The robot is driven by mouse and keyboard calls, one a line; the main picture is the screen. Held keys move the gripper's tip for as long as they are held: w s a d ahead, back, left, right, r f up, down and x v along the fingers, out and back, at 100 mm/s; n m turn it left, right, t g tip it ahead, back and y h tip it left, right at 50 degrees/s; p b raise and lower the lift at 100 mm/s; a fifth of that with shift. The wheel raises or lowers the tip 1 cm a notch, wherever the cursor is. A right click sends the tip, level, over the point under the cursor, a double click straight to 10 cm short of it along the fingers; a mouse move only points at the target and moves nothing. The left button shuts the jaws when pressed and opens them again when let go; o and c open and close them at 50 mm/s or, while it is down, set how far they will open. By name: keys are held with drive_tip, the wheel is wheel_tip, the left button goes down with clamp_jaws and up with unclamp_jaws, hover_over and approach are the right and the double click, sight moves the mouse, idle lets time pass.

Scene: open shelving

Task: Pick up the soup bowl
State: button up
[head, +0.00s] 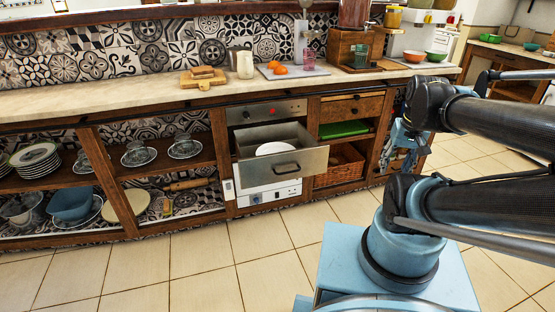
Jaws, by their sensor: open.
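A white, rounded dish, likely the soup bowl (274,149), sits inside the open metal drawer (290,164) under the counter, in the middle of the head view. The drawer front hides its lower part. My arm is folded at the right. My gripper (408,146) seems to hang small and dark below the wrist, right of the drawer and well apart from the bowl. It is open. Its fingers are hard to make out, and I see nothing held in it.
Open shelves at left hold stacked plates (36,159) and a blue bowl (71,203). The tiled floor (190,268) before them is clear.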

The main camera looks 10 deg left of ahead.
drive_tip(key=w+a+r+y, duration=0.1)
drive_tip(key=w+a+r, duration=0.15)
drive_tip(key=w, duration=0.25)
drive_tip(key=w+a+r+y, duration=0.1)
drive_tip(key=w+a+r, duration=0.1)
drive_tip(key=w+a, duration=0.3)
drive_tip(key=w+a+f+n+g+y, duration=0.1)
drive_tip(key=w+a+f, duration=0.1)
drive_tip(key=w+a, duration=0.55)
drive_tip(key=w+a+f+g+y, duration=0.15)
drive_tip(key=w+a, duration=0.35)
drive_tip(key=w, duration=0.6)
drive_tip(key=w+a+f, duration=0.7)
drive_tip(key=a+f, duration=0.2)
drive_tip(key=shift+n+g+y, duration=0.25)
drive_tip(key=shift+n+g, duration=0.05)
drive_tip(key=shift+g, duration=0.05)
drive_tip(key=x, duration=1)
drive_tip(key=shift+s+a+f, duration=0.1)
drive_tip(key=shift+s+a, duration=0.05)
drive_tip(key=shift+s, duration=0.15)
drive_tip(key=shift+d+x, duration=0.1)
drive_tip(key=shift+x, duration=1.3)
drive_tip(key=shift+d+x, duration=0.15)
drive_tip(key=shift+x, duration=1.25)
drive_tip(key=shift+s+f, duration=0.1)
drive_tip(key=shift+f, duration=0.05)
clamp_jaws()
